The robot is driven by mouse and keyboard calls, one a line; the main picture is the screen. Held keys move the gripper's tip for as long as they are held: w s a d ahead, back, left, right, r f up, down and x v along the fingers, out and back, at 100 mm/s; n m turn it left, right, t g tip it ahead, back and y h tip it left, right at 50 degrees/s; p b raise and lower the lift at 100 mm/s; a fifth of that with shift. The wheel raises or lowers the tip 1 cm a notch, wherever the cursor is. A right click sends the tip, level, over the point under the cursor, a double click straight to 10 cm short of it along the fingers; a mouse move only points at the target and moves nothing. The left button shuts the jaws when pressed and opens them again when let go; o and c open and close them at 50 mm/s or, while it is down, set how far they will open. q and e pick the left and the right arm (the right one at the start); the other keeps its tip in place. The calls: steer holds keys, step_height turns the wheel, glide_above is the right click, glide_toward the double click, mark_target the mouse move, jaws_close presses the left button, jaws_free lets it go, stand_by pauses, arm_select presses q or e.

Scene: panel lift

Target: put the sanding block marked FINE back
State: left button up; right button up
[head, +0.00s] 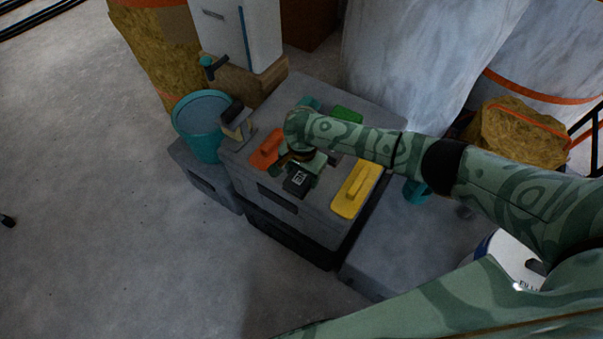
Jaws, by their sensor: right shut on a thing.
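My right gripper (297,163) is low over the top of a grey case (290,98), and its arm comes in from the right. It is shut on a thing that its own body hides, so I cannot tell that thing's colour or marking. An orange block with a raised grip (267,149) lies just left of the gripper. A yellow block with a raised grip (356,189) lies to its right. A green piece (345,114) and a teal piece (308,104) lie behind the wrist, partly covered. The word FINE is not readable on any of them. My left gripper is not in view.
A small tan and dark object (237,124) stands at the case's left edge. A teal bucket (203,124) stands left of it. A white dispenser with a tap (240,35) stands behind. Large wrapped rolls (420,55) stand at the back.

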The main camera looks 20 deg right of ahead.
mark_target(302, 174)
steer(key=o, duration=1.2)
steer(key=shift+c, duration=0.2)
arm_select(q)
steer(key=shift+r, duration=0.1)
arm_select(e)
steer(key=shift+r, duration=0.1)
arm_select(q)
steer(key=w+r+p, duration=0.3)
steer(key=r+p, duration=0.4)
steer(key=p, duration=0.1)
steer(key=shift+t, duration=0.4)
arm_select(e)
step_height(302, 174, up, 12)
